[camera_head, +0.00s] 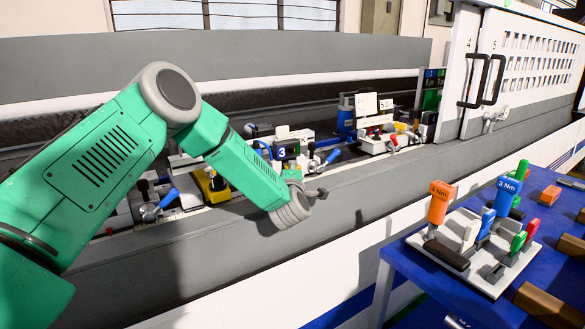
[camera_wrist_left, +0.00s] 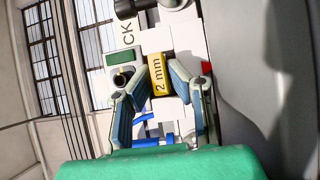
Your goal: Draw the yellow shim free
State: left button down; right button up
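The yellow shim (camera_wrist_left: 157,75), marked "2 mm", shows in the left wrist view between my left gripper's fingertips, with white parts around it. In the head view a small yellow patch (camera_head: 400,126) on the far fixture may be the same shim; I cannot be sure. My right gripper is in neither view.
The far fixture (camera_head: 377,142) has white plates and a red-tipped lever. A nearer fixture (camera_head: 212,186) has yellow and blue parts. The grey machine ledge (camera_head: 240,240) runs along the front. A blue table (camera_head: 405,262) at right carries a tool holder with an orange driver (camera_head: 438,202).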

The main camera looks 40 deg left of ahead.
pick_arm(q)
jog(key=shift+s+a+f, duration=0.1)
jog(key=shift+a, duration=0.1)
jog(key=shift+d+f, duration=0.1)
jog(key=shift+d, duration=0.15)
jog(key=shift+s+d, duration=0.25)
jog(key=shift+d, duration=0.15)
jog(key=shift+s+d, duration=0.35)
jog(key=shift+d, duration=0.4)
jog(key=shift+d, duration=0.15)
jog(key=shift+s+d, duration=0.2)
jog(key=shift+d, duration=0.3)
jog(key=shift+s+d, duration=0.25)
jog(key=shift+d, duration=0.35)
jog(key=shift+s+d, duration=0.25)
jog(key=shift+d, duration=0.4)
jog(key=shift+s+d, duration=0.25)
jog(key=shift+d, duration=0.35)
